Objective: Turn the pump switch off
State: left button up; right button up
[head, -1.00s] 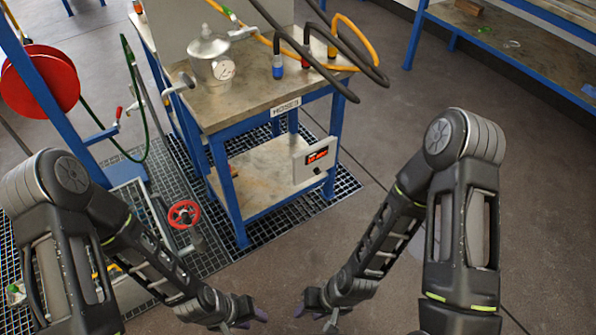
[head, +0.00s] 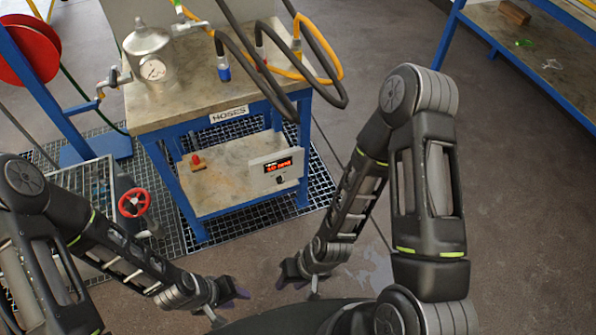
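A grey control box (head: 277,171) with a lit red display and a small dark knob (head: 280,180) stands at the right front of the blue table's lower shelf. The display text is too small to read. I cannot tell the knob's setting. My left gripper (head: 229,304) is low in the picture, in front of the table, and appears open and empty. My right gripper (head: 297,289) is to its right, below the control box in the picture, and also appears open and empty. Neither gripper touches the box.
The table marked HOSES (head: 229,115) carries a metal vessel (head: 149,55) with a gauge and several hoses (head: 333,92). A red handwheel (head: 134,202) is at left, a small red-topped part (head: 197,162) on the lower shelf. A blue-framed bench (head: 540,50) stands at right. Floor between is clear.

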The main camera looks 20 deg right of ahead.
aim_at(281, 180)
jog(key=l+u, duration=0.15)
jog(key=l, duration=2.95)
jog(key=i+l, duration=0.15)
jog(key=i, duration=0.4)
